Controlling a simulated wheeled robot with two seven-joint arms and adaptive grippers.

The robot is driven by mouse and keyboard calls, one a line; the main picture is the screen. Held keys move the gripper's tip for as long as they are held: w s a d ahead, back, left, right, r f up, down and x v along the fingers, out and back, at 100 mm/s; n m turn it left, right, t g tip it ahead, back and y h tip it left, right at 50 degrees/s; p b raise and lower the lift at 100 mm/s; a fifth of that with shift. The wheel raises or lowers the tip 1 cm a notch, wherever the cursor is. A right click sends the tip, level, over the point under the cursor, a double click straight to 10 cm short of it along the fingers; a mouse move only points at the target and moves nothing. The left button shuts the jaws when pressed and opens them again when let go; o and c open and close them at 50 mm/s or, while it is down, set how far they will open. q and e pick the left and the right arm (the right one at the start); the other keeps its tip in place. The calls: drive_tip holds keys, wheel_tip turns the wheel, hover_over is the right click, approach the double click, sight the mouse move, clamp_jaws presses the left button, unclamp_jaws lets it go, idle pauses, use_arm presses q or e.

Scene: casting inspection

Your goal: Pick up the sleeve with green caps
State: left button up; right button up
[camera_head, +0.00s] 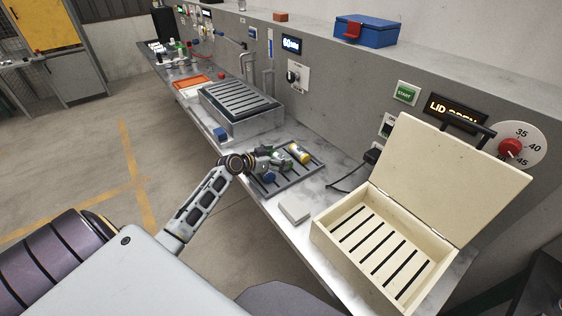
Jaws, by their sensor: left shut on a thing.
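My left gripper (273,160) reaches over a dark slotted tray (292,181) on the bench. It is shut on a small sleeve, which the fingers mostly hide. A hint of green shows by the fingers, but the cap colour is too small to tell surely. A sleeve with yellow caps (300,153) stands on the tray just right of the gripper. A blue-capped piece (269,178) is at the tray's near left side, below the gripper. My right gripper is not in view.
An open cream box (325,240) with a slotted floor stands at the right, its lid raised. A pale block (295,208) lies between tray and box. A grey slotted bin (240,104) stands farther back. A black cable runs beside the tray.

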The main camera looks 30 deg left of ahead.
use_arm(q)
drive_tip(key=shift+r, duration=5.05)
drive_tip(key=shift+r, duration=0.1)
